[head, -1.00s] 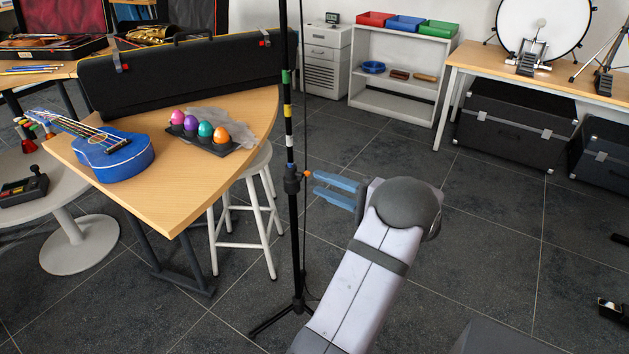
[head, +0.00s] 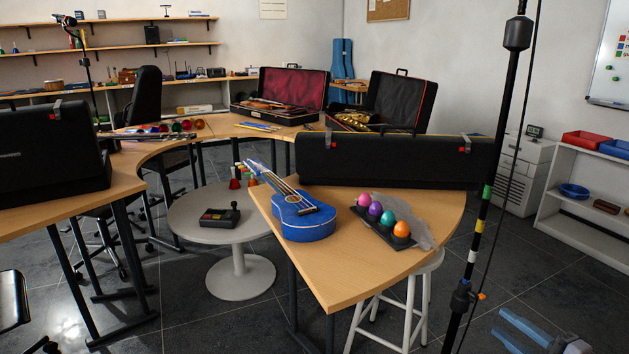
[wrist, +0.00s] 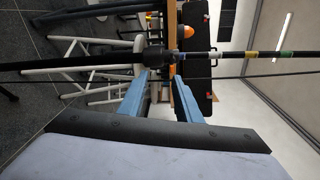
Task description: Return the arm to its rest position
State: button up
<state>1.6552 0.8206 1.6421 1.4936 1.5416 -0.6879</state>
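My gripper (head: 503,328) shows at the lower right edge of the head view, cut off by the frame. Its two blue fingers are apart with nothing between them. In the wrist view the open fingers (wrist: 161,80) point at a black stand pole (wrist: 85,61) with coloured bands, which crosses just past the fingertips. In the head view the pole (head: 497,140) stands to the left of the fingertips, with its clutch and orange knob close by. I cannot tell whether they touch. Most of my arm is out of view.
A wooden table (head: 345,280) left of the pole holds a blue ukulele (head: 303,220), several coloured egg shakers and a long black case (head: 390,160). A white stool (head: 410,305) stands under its edge. A round grey table (head: 190,218) is farther left. A white shelf (head: 590,225) stands at right.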

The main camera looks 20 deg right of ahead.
jog(key=s+a+f+m+g+y, duration=0.25)
jog(key=a+f+g, duration=0.2)
jog(key=f, duration=0.35)
jog(key=s+a+f+m+g+y, duration=0.1)
jog(key=s+a+f+g, duration=0.2)
jog(key=a+f, duration=0.45)
jog(key=s+a+f+n+g+y, duration=0.1)
jog(key=s+a+f+n+g, duration=0.1)
jog(key=s+a+n+g, duration=0.3)
jog(key=s+a+f+g+y, duration=0.1)
jog(key=a+f+g, duration=0.2)
jog(key=a, duration=0.5)
jog(key=w+a+r+n+g+h, duration=0.1)
jog(key=w+a+r+n+h, duration=0.1)
jog(key=w+a+r+n, duration=0.35)
jog(key=w+a+r+n+h, duration=0.1)
jog(key=w+a+r+n, duration=0.15)
jog(key=a+n, duration=0.6)
jog(key=w+a+r+n+g+h, duration=0.1)
jog(key=w+a+r+n+h, duration=0.2)
jog(key=a+n, duration=0.4)
notch_tip(320, 180, up, 31)
jog(key=w+m+y+p, duration=0.1)
jog(key=p, duration=3)
jog(key=shift+w+a+f+m, duration=0.2)
jog(key=shift+a+m, duration=0.15)
jog(key=shift+a, duration=0.05)
